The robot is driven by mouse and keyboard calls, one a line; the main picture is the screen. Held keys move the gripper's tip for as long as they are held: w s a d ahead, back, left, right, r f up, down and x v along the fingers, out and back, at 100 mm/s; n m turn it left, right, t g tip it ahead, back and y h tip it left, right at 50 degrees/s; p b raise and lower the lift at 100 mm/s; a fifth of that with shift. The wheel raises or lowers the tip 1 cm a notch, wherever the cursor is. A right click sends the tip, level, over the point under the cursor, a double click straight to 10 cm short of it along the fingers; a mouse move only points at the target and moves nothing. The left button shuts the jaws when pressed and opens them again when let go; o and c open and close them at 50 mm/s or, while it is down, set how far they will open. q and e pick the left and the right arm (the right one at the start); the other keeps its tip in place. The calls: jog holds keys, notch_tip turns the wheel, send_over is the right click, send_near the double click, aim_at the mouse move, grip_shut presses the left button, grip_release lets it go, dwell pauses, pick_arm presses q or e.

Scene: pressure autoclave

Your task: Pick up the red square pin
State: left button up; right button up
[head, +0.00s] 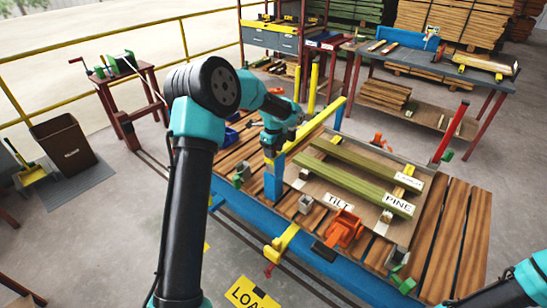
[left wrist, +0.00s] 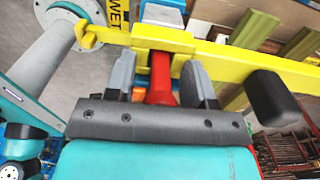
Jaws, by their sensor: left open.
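The red square pin (left wrist: 161,78) shows in the left wrist view as a red piece with a wider lower end, between the two grey fingers of my left gripper (left wrist: 160,70). The fingers are apart, with a gap visible on each side of the pin. The pin's upper end is by a yellow bracket on a long yellow bar (left wrist: 235,62). In the head view my left gripper (head: 273,147) is at the near end of the yellow bar (head: 318,128), above a blue post (head: 273,184); the pin is hidden there. My right gripper is out of view.
A slatted wooden deck on a blue frame (head: 330,262) holds green beams (head: 345,178), an orange clamp (head: 344,228) and labels reading TILT and PINE. A red post (head: 450,132) stands at its right.

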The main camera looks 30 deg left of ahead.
pick_arm(q)
jog(key=shift+c, duration=0.4)
grip_shut()
jog(key=shift+r, duration=0.1)
notch_tip(320, 180, up, 10)
jog(key=shift+f, duration=0.1)
dwell(0.4)
